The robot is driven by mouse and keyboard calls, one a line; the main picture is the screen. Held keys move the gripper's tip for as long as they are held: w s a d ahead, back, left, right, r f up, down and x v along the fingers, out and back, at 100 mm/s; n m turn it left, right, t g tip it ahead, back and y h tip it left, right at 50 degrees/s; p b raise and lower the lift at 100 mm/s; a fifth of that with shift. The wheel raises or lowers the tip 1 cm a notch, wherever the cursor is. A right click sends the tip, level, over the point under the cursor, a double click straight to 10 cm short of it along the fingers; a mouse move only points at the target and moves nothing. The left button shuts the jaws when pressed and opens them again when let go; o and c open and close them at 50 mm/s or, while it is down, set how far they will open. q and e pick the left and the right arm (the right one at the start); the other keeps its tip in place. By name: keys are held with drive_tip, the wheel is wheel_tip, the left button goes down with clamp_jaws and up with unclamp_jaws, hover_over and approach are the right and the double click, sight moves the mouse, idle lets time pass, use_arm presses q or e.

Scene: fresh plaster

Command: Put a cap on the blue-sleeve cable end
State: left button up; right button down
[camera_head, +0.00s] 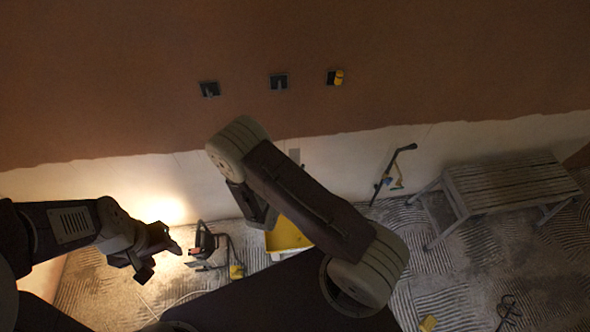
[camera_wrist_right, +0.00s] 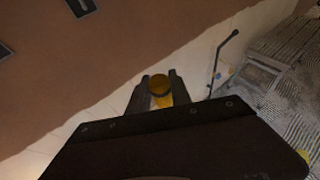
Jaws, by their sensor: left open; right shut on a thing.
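Three dark wall boxes sit in a row in the brown plaster: a left box (camera_head: 209,89), a middle box (camera_head: 279,81) and a right box (camera_head: 333,77). A yellow cap (camera_head: 339,78) shows at the right box. Small grey cable ends seem to show in the other two; sleeve colours are too small to tell. My right gripper (camera_wrist_right: 159,77) is shut on a yellow cap (camera_wrist_right: 160,92), below the boxes and apart from them. In the head view my right arm hides most of that gripper. My left gripper (camera_head: 160,256) is open and empty at lower left.
A yellow crate (camera_head: 288,236) stands on the floor, partly behind my right arm. A lit work lamp (camera_head: 205,242) stands left of it. A long dark tool (camera_head: 388,172) leans on the wall. A bench (camera_head: 510,182) stands at right. The wall around the boxes is clear.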

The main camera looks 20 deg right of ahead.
wheel_tip(320, 180, up, 22)
drive_tip(key=p, duration=1.4)
drive_tip(key=shift+p, duration=0.3)
idle(0.5)
